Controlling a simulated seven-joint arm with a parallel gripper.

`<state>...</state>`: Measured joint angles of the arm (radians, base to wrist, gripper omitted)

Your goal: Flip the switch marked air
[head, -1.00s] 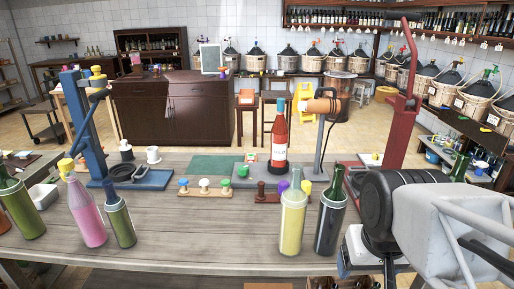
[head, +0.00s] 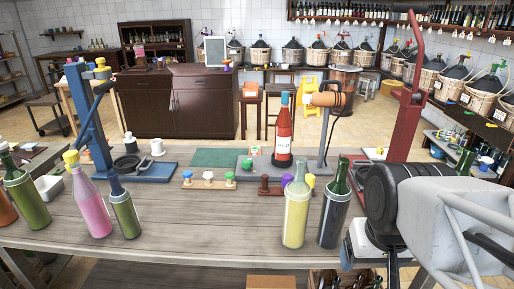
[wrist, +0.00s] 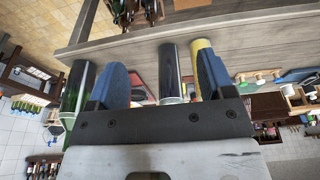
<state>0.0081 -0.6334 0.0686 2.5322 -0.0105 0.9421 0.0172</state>
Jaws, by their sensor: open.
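I cannot make out a switch marked air in either view, and no label reading air is legible. My gripper (wrist: 162,60) shows in the wrist view with its two blue fingers spread apart and nothing between them held. Dark and yellow bottles show beyond the fingers there, apart from my grip as far as I can tell. In the head view my arm fills the right side, and its fingers cannot be made out.
The wooden workbench (head: 180,220) carries a blue press (head: 91,125), a pink bottle (head: 90,205), a red bottle (head: 284,135), a yellow bottle (head: 295,215), a dark bottle (head: 334,215) and a red lever stand (head: 407,110). Basketed demijohns (head: 484,98) line the right shelf. The bench's front middle is clear.

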